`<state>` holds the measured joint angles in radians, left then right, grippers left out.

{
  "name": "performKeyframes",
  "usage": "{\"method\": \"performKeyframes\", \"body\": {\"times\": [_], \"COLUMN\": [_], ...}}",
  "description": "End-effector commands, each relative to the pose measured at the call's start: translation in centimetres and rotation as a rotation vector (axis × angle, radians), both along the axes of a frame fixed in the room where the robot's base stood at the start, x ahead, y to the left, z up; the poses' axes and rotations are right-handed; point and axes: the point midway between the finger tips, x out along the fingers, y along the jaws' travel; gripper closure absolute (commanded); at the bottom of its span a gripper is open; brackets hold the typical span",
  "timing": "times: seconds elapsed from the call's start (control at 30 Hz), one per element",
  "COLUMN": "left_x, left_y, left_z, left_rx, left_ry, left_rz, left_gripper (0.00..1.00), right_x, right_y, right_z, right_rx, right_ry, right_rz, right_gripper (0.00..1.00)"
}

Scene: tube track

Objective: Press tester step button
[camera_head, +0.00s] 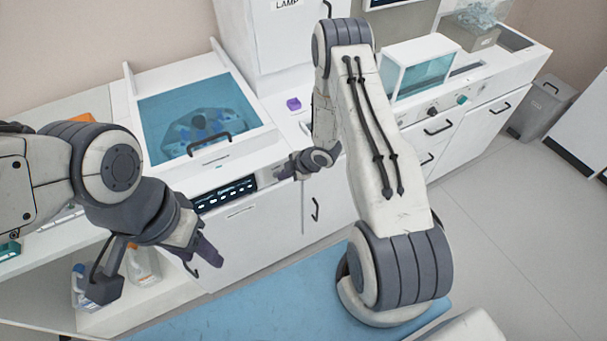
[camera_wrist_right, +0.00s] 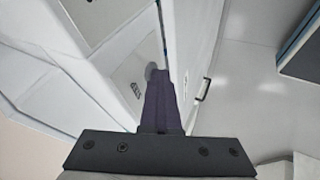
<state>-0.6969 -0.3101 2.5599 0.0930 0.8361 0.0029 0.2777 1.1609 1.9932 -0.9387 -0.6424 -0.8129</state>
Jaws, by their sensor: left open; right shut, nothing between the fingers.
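My right gripper (camera_head: 284,172) is shut and empty, at the front of the white machine with the blue see-through lid (camera_head: 198,118), just right of its dark display panel (camera_head: 226,193). In the right wrist view the shut purple fingers (camera_wrist_right: 160,100) point at a white face. Their tips are at a small grey round part (camera_wrist_right: 151,70), perhaps the step button, partly hidden by them. I cannot tell whether they touch it. A small dark-lettered label (camera_wrist_right: 136,90) is beside it. My left gripper (camera_head: 200,256) is open and empty, in front of the cabinet below the display.
A small purple block (camera_head: 293,104) is on the counter behind my right gripper. A glass-fronted unit (camera_head: 420,75) stands further right. Bottles (camera_head: 140,265) stand on a low shelf at left.

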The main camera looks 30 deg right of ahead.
Motion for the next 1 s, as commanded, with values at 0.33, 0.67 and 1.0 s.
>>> {"method": "performKeyframes", "body": {"times": [0.33,0.67,1.0], "left_x": [0.0,0.0,0.0], "left_y": [0.0,0.0,0.0], "left_z": [-1.6,-1.9,-1.9], "left_rx": [0.0,0.0,0.0], "left_ry": [0.0,0.0,0.0], "left_rz": [-0.001,-0.001,-0.001], "left_gripper": [0.5,0.5,0.5], "right_x": [-4.3,-6.6,-6.8], "right_y": [-2.5,-4.4,-4.3], "right_z": [3.7,7.6,7.9], "right_rx": [-0.004,-0.002,-0.001], "right_ry": [0.01,0.015,0.017], "right_rz": [-0.011,-0.013,-0.009], "right_gripper": [1.0,1.0,1.0]}}
